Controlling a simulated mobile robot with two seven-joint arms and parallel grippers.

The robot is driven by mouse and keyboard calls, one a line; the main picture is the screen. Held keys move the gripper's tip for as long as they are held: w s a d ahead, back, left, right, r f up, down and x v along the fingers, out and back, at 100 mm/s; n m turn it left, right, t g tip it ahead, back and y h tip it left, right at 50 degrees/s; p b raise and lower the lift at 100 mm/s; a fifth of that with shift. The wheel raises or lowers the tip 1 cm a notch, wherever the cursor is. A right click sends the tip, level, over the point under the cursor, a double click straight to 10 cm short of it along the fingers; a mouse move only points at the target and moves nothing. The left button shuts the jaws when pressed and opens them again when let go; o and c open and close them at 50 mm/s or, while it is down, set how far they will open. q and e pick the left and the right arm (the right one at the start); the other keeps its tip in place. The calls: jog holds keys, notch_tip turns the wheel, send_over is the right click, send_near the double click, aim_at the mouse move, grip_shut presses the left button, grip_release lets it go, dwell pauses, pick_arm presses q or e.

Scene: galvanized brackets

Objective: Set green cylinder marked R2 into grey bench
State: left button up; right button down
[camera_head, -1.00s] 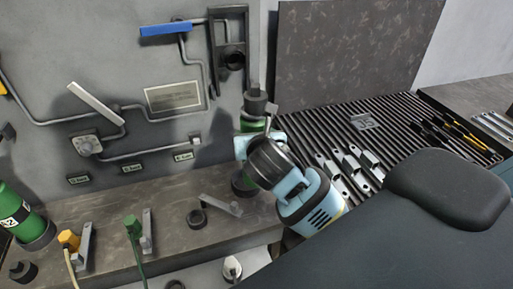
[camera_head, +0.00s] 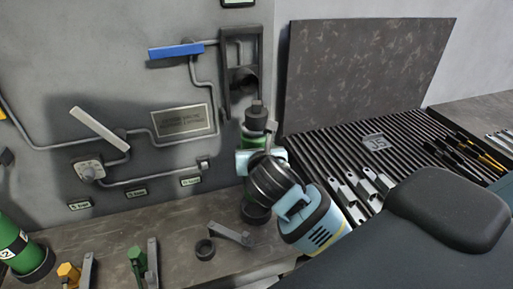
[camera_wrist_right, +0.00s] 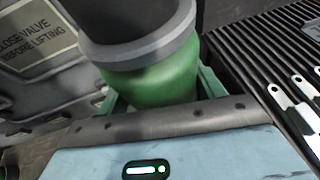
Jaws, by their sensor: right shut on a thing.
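A green cylinder (camera_head: 255,143) with a dark neck and cap stands upright against the grey wall panel, below a dark frame bracket. Its green body and grey collar fill the top of the right wrist view (camera_wrist_right: 150,78). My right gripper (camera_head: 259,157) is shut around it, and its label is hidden. A dark round base (camera_head: 255,213) shows below the gripper at the grey bench (camera_head: 165,225); I cannot tell whether the cylinder touches it. Another green cylinder (camera_head: 12,236), its label partly cut off and showing a "2", stands at the left edge. My left gripper is not in view.
A dark ring with a lever arm (camera_head: 205,249) lies on the bench. Green (camera_head: 137,262) and yellow (camera_head: 68,271) connectors stand at the front left. A ribbed rack (camera_head: 350,150) with metal brackets is to the right. A blue handle (camera_head: 176,49) sticks out above.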

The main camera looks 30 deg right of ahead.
jog(key=shift+f, duration=1.4)
jog(key=shift+f, duration=2.65)
jog(key=shift+c, duration=2)
grip_release()
jog(key=shift+o, duration=1.2)
jog(key=shift+f, duration=0.1)
jog(key=shift+s+f, duration=0.15)
jog(key=shift+f, duration=0.2)
jog(key=v, duration=0.8)
jog(key=shift+a, duration=0.1)
